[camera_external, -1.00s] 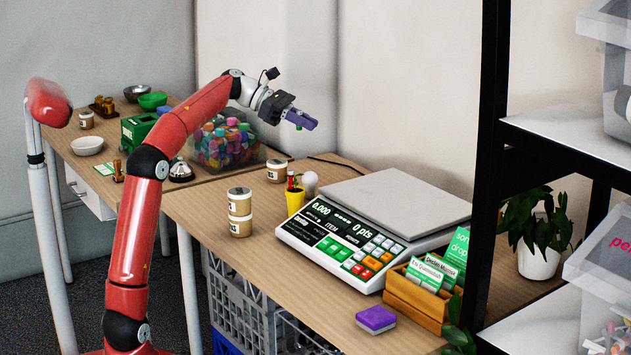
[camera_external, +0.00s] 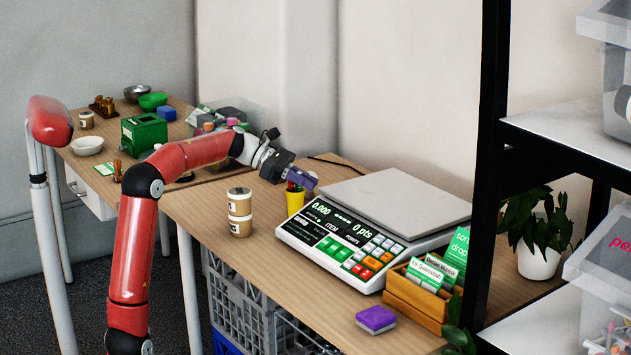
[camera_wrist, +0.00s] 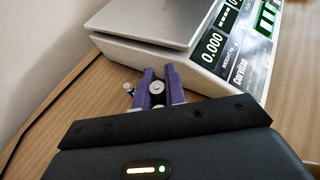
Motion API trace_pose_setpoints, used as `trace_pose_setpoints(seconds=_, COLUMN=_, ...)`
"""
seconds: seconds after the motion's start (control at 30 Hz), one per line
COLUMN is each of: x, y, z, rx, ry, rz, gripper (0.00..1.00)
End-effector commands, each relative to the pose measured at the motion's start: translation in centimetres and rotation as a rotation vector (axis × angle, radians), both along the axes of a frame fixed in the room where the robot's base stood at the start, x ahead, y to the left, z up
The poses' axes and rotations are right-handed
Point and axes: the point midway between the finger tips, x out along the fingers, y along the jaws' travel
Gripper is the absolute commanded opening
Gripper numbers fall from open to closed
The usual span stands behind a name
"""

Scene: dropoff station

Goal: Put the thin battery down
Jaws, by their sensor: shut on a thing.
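My gripper (camera_external: 303,179) has purple fingers and is low over the wooden table, at the left end of the scale. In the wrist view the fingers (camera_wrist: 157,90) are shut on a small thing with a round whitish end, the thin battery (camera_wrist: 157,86). Most of the battery is hidden between the fingers. In the external view I cannot make it out against the yellow cup (camera_external: 296,200), which stands close below the fingers with red and green items in it. I cannot tell whether the battery touches anything.
The scale (camera_external: 372,225) reads 0.000 and its plate (camera_external: 400,203) is empty. Two stacked jars (camera_external: 240,211) stand left of the cup. A purple sponge (camera_external: 376,320) and a wooden card box (camera_external: 415,302) are at the front right. The table between jars and sponge is clear.

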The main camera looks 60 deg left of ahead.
Motion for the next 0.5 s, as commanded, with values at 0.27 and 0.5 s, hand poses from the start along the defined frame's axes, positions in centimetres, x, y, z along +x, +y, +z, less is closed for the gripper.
trace_pose_setpoints(seconds=0.27, x=0.04, y=0.17, z=-0.48, rx=0.002, ry=0.01, rz=0.002, gripper=0.33)
trace_pose_setpoints(seconds=0.5, x=0.03, y=0.14, z=-0.28, rx=0.001, ry=0.007, rz=0.002, gripper=0.33)
